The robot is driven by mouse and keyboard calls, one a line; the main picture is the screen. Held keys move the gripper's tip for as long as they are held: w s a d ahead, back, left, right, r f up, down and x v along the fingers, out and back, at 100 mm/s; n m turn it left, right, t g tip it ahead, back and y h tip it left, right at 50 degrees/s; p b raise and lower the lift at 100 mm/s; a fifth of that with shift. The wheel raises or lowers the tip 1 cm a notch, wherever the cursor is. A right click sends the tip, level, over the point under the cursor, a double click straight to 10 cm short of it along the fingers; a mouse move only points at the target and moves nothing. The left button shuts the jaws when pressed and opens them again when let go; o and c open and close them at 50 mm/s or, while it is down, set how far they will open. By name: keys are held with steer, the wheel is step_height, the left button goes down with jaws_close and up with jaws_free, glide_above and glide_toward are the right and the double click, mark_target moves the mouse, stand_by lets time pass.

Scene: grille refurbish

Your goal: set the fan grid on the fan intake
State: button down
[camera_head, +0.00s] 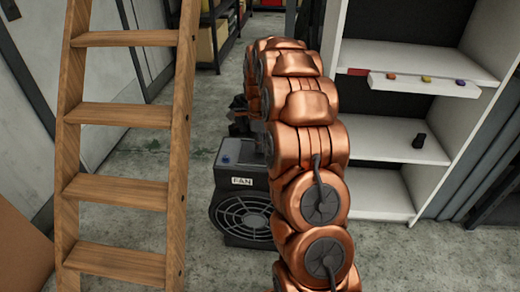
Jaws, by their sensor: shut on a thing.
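A dark boxy fan unit (227,182) with a "FAN" label stands on the floor in the middle. Its front has a round face (243,218) with rings and spokes; I cannot tell whether this is the fan grid or part of the fan itself. My copper arm covers the fan's right side. My gripper (240,122) is small and dark, beyond the top of the fan and partly behind my arm. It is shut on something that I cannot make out. No separate fan grid can be picked out.
A wooden ladder (120,115) stands close on the left. Concrete floor (215,265) is free between ladder and fan.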

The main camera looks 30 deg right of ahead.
stand_by(0.8)
steer(key=c, duration=0.5)
jaws_free()
steer(key=shift+f, duration=0.1)
steer(key=shift+r+p, duration=1.45)
steer(key=shift+r, duration=2.1)
